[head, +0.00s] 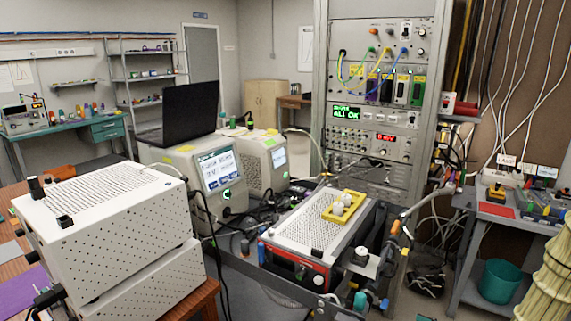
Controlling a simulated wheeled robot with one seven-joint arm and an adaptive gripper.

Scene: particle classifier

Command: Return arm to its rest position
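My arm and gripper do not show clearly in the head view, so their pose and finger state are hidden. A yellow tray (329,214) with rounded white pieces (341,204) lies on the perforated top of a red-and-black instrument (295,262) near the middle. I cannot tell exactly what the white pieces are. Nothing in view is seen being held.
White perforated boxes (120,230) stand at the left front. A black laptop (180,118) sits on white instruments with screens (217,170). A tall equipment rack (378,110) stands behind. Hoses and cables crowd the middle. A yellowish ribbed object (548,275) fills the lower right edge.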

